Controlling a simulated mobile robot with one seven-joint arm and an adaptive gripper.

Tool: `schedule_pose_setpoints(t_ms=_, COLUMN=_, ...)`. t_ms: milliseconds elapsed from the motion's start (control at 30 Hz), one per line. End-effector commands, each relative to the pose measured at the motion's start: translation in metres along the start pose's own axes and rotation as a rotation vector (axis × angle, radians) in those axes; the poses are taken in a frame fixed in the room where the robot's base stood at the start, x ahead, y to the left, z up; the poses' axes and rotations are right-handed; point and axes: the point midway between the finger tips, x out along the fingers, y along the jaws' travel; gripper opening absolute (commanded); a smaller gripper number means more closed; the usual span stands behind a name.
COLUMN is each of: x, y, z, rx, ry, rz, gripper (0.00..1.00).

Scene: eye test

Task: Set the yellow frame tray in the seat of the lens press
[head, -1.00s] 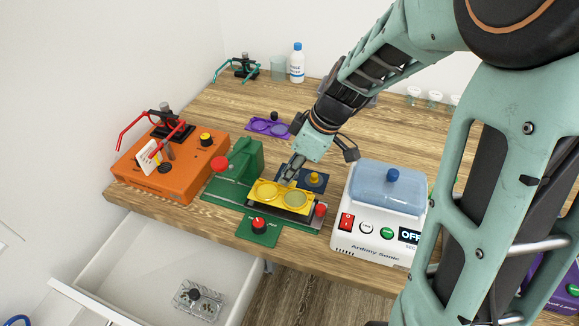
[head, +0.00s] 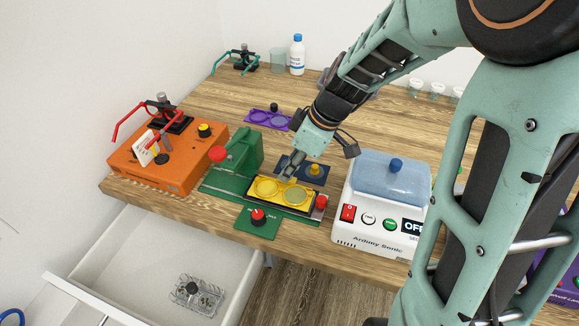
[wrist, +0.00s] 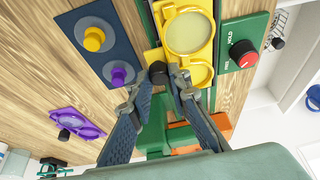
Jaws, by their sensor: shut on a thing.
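The yellow frame tray (head: 254,195) has two round lens openings and lies on the green lens press (head: 212,184). It looks level, inside the dark rim of the seat (head: 283,207); I cannot tell whether it is fully down. My gripper (head: 286,178) is at the tray's back edge. In the wrist view, my gripper (wrist: 160,80) is shut on the tray's small dark knob (wrist: 157,68), beside the yellow tray (wrist: 212,30). The fingers partly hide the tray's near end. The press has a red-tipped lever (head: 217,153) and a red dial (head: 258,216).
A blue plate (head: 325,182) with a yellow knob sits just behind the press. The white sonic cleaner (head: 345,225) stands to the right, an orange box (head: 180,180) to the left. A purple tray (head: 257,116) lies behind. An open drawer (head: 130,255) is below the table.

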Motion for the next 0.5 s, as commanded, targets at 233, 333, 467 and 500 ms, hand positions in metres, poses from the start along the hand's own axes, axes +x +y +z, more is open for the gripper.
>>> schedule_pose_setpoints(t_ms=233, x=0.0026, y=0.0002, z=0.0009, rx=0.000, ry=0.000, rz=0.000, gripper=0.00)
schedule_pose_setpoints(t_ms=333, x=0.0034, y=0.0002, z=0.0013, rx=0.000, ry=0.000, rz=0.001, gripper=0.00)
schedule_pose_setpoints(t_ms=467, x=0.0046, y=0.0002, z=0.0018, rx=0.000, ry=0.000, rz=0.001, gripper=0.00)
schedule_pose_setpoints(t_ms=500, x=0.0042, y=0.0002, z=0.0016, rx=0.000, ry=0.000, rz=0.000, gripper=0.19)
